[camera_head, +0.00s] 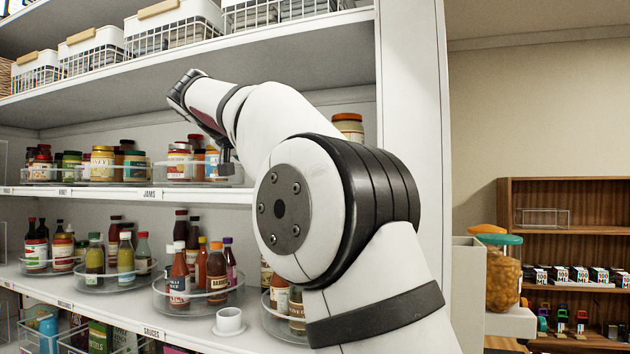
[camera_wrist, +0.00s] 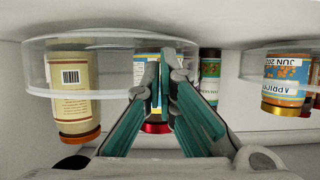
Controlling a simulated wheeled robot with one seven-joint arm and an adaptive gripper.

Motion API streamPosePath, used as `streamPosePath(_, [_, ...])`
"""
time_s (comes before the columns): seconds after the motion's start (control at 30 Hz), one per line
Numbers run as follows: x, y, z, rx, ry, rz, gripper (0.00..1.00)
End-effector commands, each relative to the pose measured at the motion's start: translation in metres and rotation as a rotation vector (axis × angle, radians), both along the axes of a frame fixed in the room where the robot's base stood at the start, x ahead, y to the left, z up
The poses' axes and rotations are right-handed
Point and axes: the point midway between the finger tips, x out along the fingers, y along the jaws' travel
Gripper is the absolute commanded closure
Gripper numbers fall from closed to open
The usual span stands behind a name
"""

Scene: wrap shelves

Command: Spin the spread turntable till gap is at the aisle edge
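The wrist view is upside down. A clear round turntable (camera_wrist: 110,92) fills its left and middle; I take it for the spread turntable. It holds a cream jar (camera_wrist: 70,80) with a barcode and orange lid, a red-lidded jar (camera_wrist: 146,68) partly behind my fingers, and a dark jar (camera_wrist: 209,68). A space shows between the cream and red-lidded jars. My gripper (camera_wrist: 163,75) is shut, its fingertips together at the rim by the red-lidded jar; contact is unclear. In the head view my arm hides most of this turntable; one brown jar (camera_head: 348,127) shows above the arm.
Another turntable (camera_wrist: 260,82) with an apricot jar (camera_wrist: 285,78) stands close by at the wrist view's right. Sauce turntables (camera_head: 198,300) and a white cup (camera_head: 229,321) are on the shelf below. Wire baskets (camera_head: 172,28) fill the shelf above. A shelf upright (camera_head: 412,90) stands right.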

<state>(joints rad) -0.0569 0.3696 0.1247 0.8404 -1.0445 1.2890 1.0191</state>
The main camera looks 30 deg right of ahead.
Motion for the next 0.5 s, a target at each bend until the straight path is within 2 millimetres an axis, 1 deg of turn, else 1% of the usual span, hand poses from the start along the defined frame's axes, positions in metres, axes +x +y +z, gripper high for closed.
streamPosePath(0.27, [0.000,0.002,0.000,0.001,0.001,0.000,1.00])
streamPosePath(0.5, [-0.001,0.018,0.000,0.000,0.000,0.003,1.00])
